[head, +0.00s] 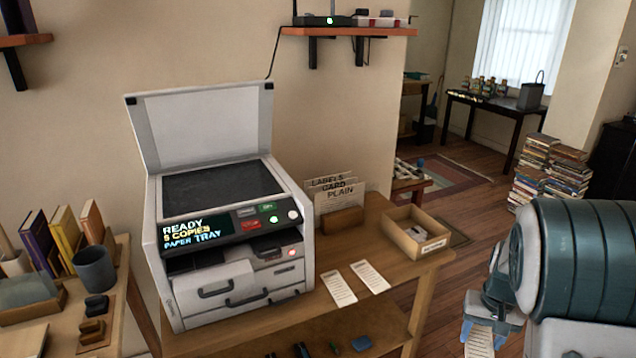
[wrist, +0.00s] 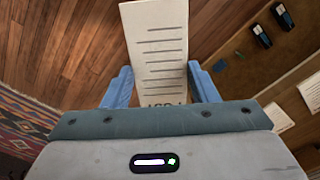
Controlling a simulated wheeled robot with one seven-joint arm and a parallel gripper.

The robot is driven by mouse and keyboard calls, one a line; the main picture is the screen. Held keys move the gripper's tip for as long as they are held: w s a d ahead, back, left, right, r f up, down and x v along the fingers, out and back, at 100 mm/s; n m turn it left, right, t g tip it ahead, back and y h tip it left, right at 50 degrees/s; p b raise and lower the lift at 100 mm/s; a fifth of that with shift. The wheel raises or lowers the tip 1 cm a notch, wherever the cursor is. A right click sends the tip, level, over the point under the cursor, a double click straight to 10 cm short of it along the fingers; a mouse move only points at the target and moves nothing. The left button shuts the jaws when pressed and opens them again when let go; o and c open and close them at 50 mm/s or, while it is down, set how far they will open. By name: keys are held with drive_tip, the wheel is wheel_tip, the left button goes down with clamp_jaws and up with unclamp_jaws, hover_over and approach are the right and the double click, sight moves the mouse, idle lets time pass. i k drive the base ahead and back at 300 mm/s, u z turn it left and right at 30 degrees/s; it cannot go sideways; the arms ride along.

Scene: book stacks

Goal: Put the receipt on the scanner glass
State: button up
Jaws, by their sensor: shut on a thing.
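My gripper (head: 489,318) is at the lower right of the head view, to the right of the table and clear of it. It is shut on a white receipt (head: 479,344), which hangs below it. In the wrist view the receipt (wrist: 158,40) stands out between the two blue fingers of my gripper (wrist: 161,88), with printed lines showing.
Two paper slips (head: 338,288) (head: 370,277) lie on the table (head: 404,268) right of the machine. Small items lie on the lower shelf. Book stacks (head: 535,165) stand on the floor behind.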

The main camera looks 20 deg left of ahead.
sight(237, 182)
drive_tip(key=u, duration=1.4)
